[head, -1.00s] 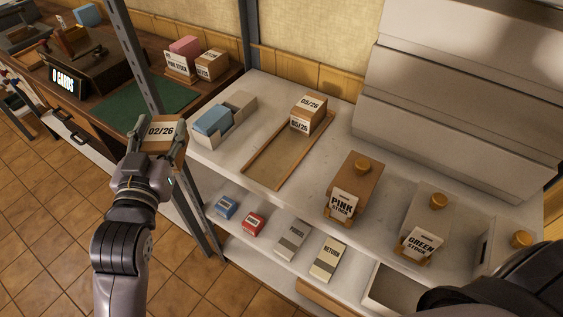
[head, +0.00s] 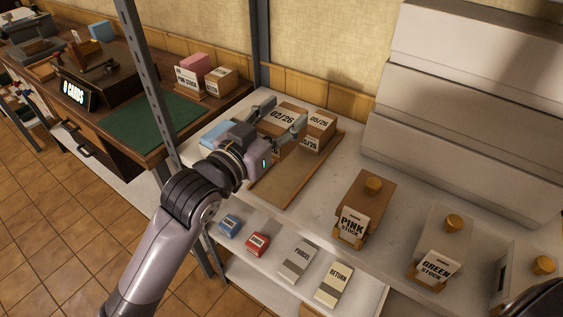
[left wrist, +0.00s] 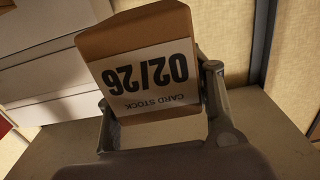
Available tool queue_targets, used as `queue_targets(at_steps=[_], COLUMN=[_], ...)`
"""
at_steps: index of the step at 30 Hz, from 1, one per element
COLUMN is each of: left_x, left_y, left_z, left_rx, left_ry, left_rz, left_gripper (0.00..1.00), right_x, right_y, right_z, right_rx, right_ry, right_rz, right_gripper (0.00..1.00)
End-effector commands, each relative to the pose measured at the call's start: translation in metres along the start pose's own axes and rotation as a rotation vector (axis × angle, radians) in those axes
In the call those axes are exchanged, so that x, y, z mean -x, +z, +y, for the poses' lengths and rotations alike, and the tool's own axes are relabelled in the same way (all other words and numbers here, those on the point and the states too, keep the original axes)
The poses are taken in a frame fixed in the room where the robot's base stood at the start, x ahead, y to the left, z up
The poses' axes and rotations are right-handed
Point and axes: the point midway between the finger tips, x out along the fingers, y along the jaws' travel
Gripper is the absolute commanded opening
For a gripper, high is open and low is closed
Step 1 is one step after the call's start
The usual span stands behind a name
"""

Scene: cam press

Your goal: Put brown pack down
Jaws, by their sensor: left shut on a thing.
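The brown pack (head: 284,118), labelled 02/26, is between the fingers of my left gripper (head: 277,121). In the left wrist view the pack (left wrist: 150,70) appears with its label upside down, and the fingers (left wrist: 160,108) close on its sides. The pack is over the far left end of the shallow brown tray (head: 268,192), beside the brown packs labelled 05/26 (head: 319,123). I cannot tell whether its underside touches the tray.
A light-blue pack in a grey holder (head: 219,130) is left of my gripper. Pink stock (head: 365,207) and green stock (head: 443,243) boxes stand to the right. A metal post (head: 148,85) rises at the left. The tray's near part is bare.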

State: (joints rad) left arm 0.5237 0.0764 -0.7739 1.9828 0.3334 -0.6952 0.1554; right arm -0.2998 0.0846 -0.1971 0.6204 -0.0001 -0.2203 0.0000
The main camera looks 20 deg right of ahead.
Motion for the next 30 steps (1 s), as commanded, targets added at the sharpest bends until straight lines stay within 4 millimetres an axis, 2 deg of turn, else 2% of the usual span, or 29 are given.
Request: queue_targets(at_steps=[1, 3, 6, 13, 18, 22, 30], left_x=[0.0, 0.0, 0.0, 0.0, 0.0, 0.0, 0.0], left_y=[0.016, 0.033, 0.051, 0.072, 0.099, 0.108, 0.108], left_z=[0.0, -0.001, 0.0, -0.001, 0.0, 0.0, 0.0], left_rx=[0.002, 0.001, 0.0, -0.001, -0.001, -0.002, -0.002], left_ry=[-0.001, -0.002, -0.001, -0.002, -0.001, -0.001, -0.001], left_rz=[-0.002, -0.003, 0.0, 0.002, 0.0, 0.004, 0.005], left_gripper=[0.11, 0.11, 0.11, 0.11, 0.11, 0.11, 0.11], right_x=[-0.002, -0.003, -0.004, -0.005, -0.007, -0.007, -0.007], right_y=[0.001, 0.001, 0.001, 0.001, 0.0, 0.0, 0.0], right_z=[0.0, 0.0, -0.001, -0.003, -0.007, -0.009, -0.009], right_rx=[0.0, 0.0, 0.0, 0.0, 0.0, 0.0, 0.001], right_ry=[0.0, 0.0, 0.0, -0.004, -0.009, -0.011, -0.01], right_rz=[-0.001, -0.001, -0.001, -0.001, 0.0, 0.0, 0.001], right_gripper=[0.4, 0.4, 0.4, 0.4, 0.4, 0.4, 0.4])
